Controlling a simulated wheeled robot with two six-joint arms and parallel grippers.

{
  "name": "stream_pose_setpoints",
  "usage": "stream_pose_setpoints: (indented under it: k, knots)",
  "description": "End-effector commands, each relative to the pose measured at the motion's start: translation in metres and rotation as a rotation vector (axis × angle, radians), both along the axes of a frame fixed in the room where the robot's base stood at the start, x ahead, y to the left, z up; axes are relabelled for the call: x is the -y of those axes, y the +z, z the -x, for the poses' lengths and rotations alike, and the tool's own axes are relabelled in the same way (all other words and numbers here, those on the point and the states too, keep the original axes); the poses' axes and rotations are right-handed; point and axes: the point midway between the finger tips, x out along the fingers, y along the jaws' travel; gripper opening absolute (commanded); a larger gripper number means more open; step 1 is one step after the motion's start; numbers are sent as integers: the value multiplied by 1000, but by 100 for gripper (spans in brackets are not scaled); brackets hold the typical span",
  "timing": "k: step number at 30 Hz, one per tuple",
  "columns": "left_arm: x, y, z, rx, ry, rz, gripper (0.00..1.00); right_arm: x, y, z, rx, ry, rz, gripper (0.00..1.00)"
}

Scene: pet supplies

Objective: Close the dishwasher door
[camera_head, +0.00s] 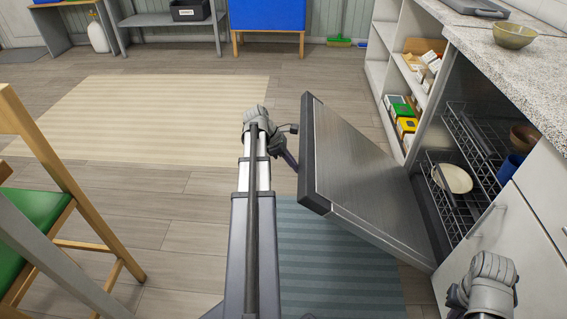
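The dishwasher door (360,175) is partly open, tilted out and down from the dishwasher (462,150) under the counter. Its inner steel face shows, with a dark edge at its free end. My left gripper (290,150) is just left of the door's free edge, at the end of my arm reaching in from the bottom. It looks very close to the edge; I cannot tell whether it touches, and its fingers are too small to read. My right wrist (487,287) shows at the lower right by the white cabinet front; its fingers are not visible.
Wire racks (475,145) inside hold a pale plate (453,178), a blue cup (510,168) and a brown bowl (524,137). A blue striped mat (335,270) lies under the door. A green-seated chair (40,212) stands left. Open floor lies beyond, with a beige rug (160,115).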

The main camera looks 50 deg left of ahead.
Motion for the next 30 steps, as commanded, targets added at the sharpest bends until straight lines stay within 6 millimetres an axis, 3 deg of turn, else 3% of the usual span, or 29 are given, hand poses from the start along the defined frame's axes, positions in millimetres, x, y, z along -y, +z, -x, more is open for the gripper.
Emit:
stream_pose_setpoints:
  k: [1, 3, 17, 30]
  knots:
    - [10, 23, -8, -7, -9, -6, 0, 0, 24, 0, -1, -1, 0, 0]
    - [17, 36, -15, -22, -8, -22, 0, 0, 40, 0, -1, -2, -1, 0]
    - [70, 118, -70, -130, -11, -129, 0, -1, 136, 1, -4, -9, -4, 0]
    - [137, 192, -140, -243, -11, -243, 0, -1, 221, 1, -3, -9, -6, 0]
